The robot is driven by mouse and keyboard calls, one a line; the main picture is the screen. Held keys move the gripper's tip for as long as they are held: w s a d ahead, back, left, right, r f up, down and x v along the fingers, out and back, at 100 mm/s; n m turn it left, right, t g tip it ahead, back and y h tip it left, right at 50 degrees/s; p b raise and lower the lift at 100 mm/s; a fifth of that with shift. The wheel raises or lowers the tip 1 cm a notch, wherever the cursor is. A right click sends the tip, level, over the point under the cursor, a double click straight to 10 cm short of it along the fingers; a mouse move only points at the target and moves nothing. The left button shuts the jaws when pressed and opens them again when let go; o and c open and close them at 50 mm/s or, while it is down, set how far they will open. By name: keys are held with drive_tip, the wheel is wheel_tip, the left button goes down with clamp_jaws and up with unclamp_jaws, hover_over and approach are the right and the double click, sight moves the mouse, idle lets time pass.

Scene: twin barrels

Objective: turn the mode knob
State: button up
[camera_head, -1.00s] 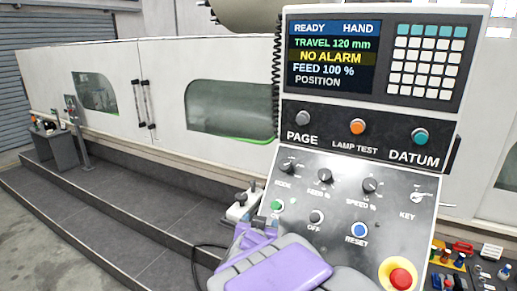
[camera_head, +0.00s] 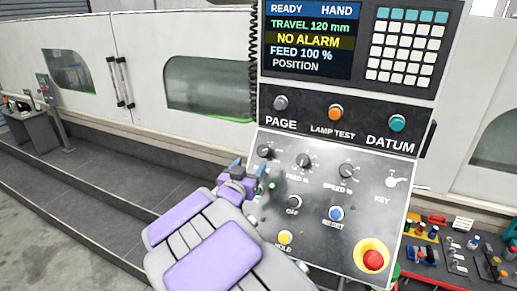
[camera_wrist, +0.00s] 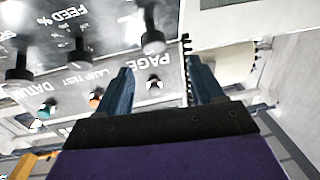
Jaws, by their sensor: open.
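The mode knob (camera_head: 265,151) is a small black knob at the left end of the knob row on the sloping panel (camera_head: 320,230). Its label is hidden behind my gripper. My gripper (camera_head: 247,167) is open and empty, just below and left of the knob in the head view. In the wrist view its two dark fingers (camera_wrist: 161,85) stand apart. The mode knob (camera_wrist: 152,38) shows beyond them, in line with the gap and closer to the left finger. I see no contact with the knob.
The feed knob (camera_head: 304,161) and speed knob (camera_head: 346,171) sit to the right. Below are an off button (camera_head: 292,202), a blue reset button (camera_head: 336,213), a yellow hold button (camera_head: 285,237) and a red emergency stop (camera_head: 373,260). The display reads no alarm.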

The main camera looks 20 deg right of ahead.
sight(259, 150)
drive_tip(key=w+d, duration=0.1)
drive_tip(key=d, duration=0.1)
drive_tip(key=w+d, duration=0.3)
drive_tip(key=d, duration=0.1)
drive_tip(key=shift+w+d+p, duration=0.2)
drive_tip(key=shift+p, duration=0.1)
drive_tip(key=shift+w+d, duration=0.15)
drive_tip(key=shift+w, duration=0.4)
drive_tip(key=shift+w+d, duration=0.15)
drive_tip(key=shift+w, duration=0.4)
drive_tip(key=shift+w+a+r+p, duration=0.15)
drive_tip(key=shift+w+p, duration=0.2)
drive_tip(key=shift+w, duration=0.5)
drive_tip(key=shift+w+d, duration=0.25)
drive_tip(key=shift+d, duration=0.8)
drive_tip(key=shift+f, duration=0.2)
drive_tip(key=c, duration=0.9)
